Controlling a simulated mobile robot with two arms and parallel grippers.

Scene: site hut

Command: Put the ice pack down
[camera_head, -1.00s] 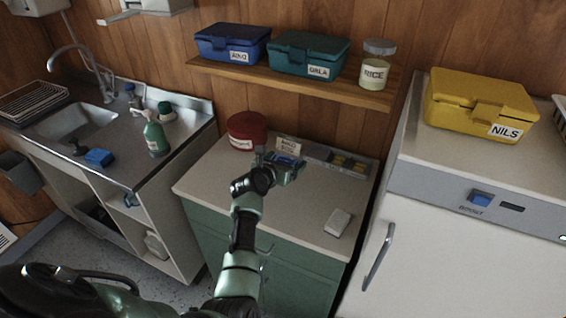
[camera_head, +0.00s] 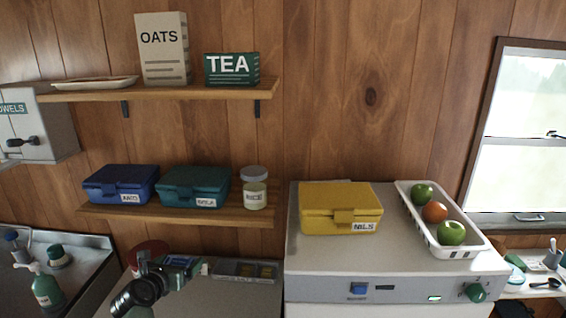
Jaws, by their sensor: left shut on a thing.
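My left gripper (camera_head: 186,266) is low in the view at left, over the counter with the green cabinet. It is shut on the ice pack (camera_head: 178,261), of which only a small bluish part shows between the fingers. The rest of it is hidden by the gripper. I cannot tell how far above the counter (camera_head: 215,297) it is held. My right gripper is not in view.
Behind the gripper are a red tin (camera_head: 150,249) and a grey divided tray (camera_head: 245,271). The white fridge (camera_head: 310,265) at right bears a yellow box (camera_head: 325,200) and a white fruit basket (camera_head: 452,253). A low shelf (camera_head: 235,214) holds blue and teal boxes and a jar.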

